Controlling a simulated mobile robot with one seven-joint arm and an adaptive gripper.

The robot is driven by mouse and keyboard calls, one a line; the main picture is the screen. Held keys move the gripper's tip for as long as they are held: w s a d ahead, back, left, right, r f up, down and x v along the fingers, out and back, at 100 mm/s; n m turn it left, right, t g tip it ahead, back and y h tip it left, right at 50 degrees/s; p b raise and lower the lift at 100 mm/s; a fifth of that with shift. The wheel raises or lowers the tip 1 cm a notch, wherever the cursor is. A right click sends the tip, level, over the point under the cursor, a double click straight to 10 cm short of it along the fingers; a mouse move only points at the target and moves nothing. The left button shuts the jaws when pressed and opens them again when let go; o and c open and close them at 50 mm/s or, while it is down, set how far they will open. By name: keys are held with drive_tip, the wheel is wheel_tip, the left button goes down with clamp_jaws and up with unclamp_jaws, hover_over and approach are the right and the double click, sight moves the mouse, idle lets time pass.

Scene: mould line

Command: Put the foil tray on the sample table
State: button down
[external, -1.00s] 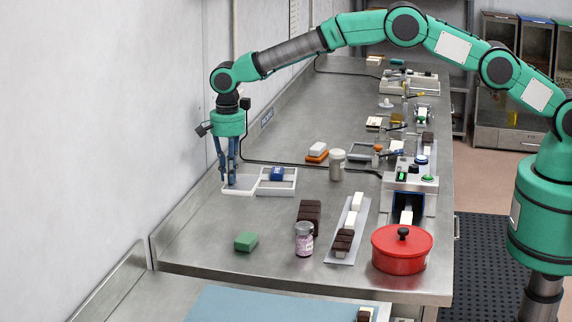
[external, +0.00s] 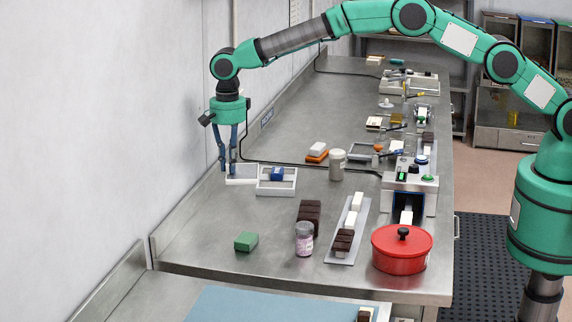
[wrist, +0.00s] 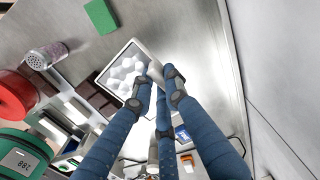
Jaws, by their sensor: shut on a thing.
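The foil tray (external: 243,181) is a pale, shallow rectangular tray at the left of the steel counter. My gripper (external: 228,170) points down and is shut on its left side. In the wrist view the fingers (wrist: 160,76) pinch the rim of the tray (wrist: 108,88), whose inside shows whitish rounded shapes. The tray appears held slightly above the counter; the exact gap is hard to tell. A lower surface with a blue mat (external: 250,308) shows at the bottom; I cannot tell whether it is the sample table.
Close right of the tray is a grey divided tray (external: 276,191) with a blue block (external: 277,173). A green block (external: 246,241), a jar (external: 304,240), dark brown blocks (external: 309,215) and a red pot (external: 402,250) stand nearer. The wall is close on the left.

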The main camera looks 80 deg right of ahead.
drive_tip(key=s+a+n+p, duration=0.1)
drive_tip(key=s+a+n, duration=0.7)
drive_tip(key=a, duration=0.3)
drive_tip(key=s+a+n, duration=0.8)
drive_tip(key=a, duration=0.2)
drive_tip(key=s+a+n+p, duration=0.1)
drive_tip(key=s+a+n, duration=0.6)
drive_tip(key=s, duration=0.4)
drive_tip(key=s+a+n+p, duration=0.1)
drive_tip(key=s+a+n, duration=0.4)
drive_tip(key=s+n, duration=0.5)
drive_tip(key=f, duration=0.9)
drive_tip(key=shift+s+a+f, duration=0.2)
drive_tip(key=shift+s+f, duration=0.05)
drive_tip(key=shift+f, duration=0.05)
drive_tip(key=w+a, duration=0.3)
drive_tip(key=w, duration=0.1)
drive_tip(key=w+a+f+p, duration=0.1)
drive_tip(key=w+a, duration=0.2)
drive_tip(key=w, duration=0.1)
drive_tip(key=w+a, duration=0.3)
drive_tip(key=w, duration=0.1)
drive_tip(key=shift+w+a+f, duration=0.25)
drive_tip(key=shift+w+a, duration=0.1)
drive_tip(key=shift+w, duration=0.05)
